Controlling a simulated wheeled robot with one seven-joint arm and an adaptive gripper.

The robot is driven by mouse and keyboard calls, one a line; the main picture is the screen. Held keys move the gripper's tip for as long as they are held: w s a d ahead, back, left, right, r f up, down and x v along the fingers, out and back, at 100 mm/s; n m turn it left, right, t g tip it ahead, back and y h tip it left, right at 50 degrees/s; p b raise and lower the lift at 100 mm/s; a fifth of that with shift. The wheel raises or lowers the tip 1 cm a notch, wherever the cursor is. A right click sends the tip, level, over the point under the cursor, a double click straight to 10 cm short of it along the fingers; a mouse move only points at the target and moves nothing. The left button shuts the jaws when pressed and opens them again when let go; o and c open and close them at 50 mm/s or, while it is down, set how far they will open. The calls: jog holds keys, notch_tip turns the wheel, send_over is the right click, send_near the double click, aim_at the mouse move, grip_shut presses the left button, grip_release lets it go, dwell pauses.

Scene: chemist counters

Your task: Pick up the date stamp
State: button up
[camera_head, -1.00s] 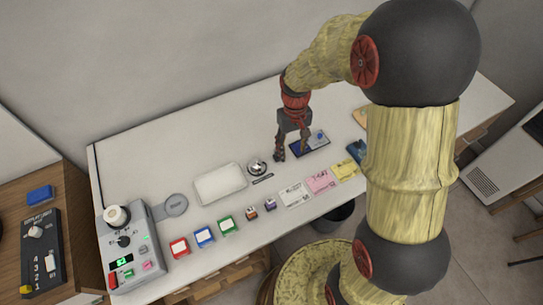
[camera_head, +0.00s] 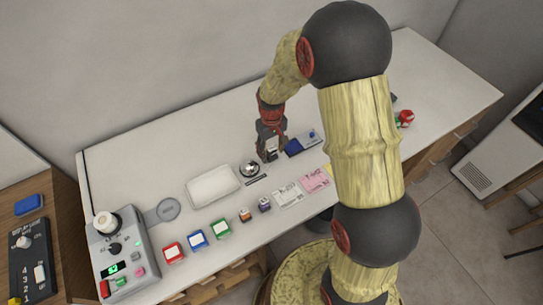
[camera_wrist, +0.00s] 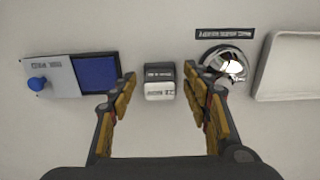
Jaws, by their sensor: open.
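A small block, dark on one half and light grey with a printed label on the other, shows in the wrist view (camera_wrist: 159,82); it looks like the date stamp. It stands on the white counter. My gripper (camera_wrist: 160,90) is open, with one finger on each side of the block and a visible gap to both. In the head view my gripper (camera_head: 268,155) is low over the counter, between the bell and the blue ink pad, and its fingers largely hide the block (camera_head: 272,153). Whether the fingertips reach its height I cannot tell.
The silver bell (camera_wrist: 224,65) is close to the right finger. The open blue ink pad (camera_wrist: 97,73), with a blue-knobbed grey part (camera_wrist: 50,80), is close to the left finger. A white tray (camera_head: 213,186), coloured pads and cards stand along the counter.

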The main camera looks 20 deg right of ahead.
jog(key=shift+f, duration=0.1)
jog(key=shift+c, duration=1.4)
grip_shut()
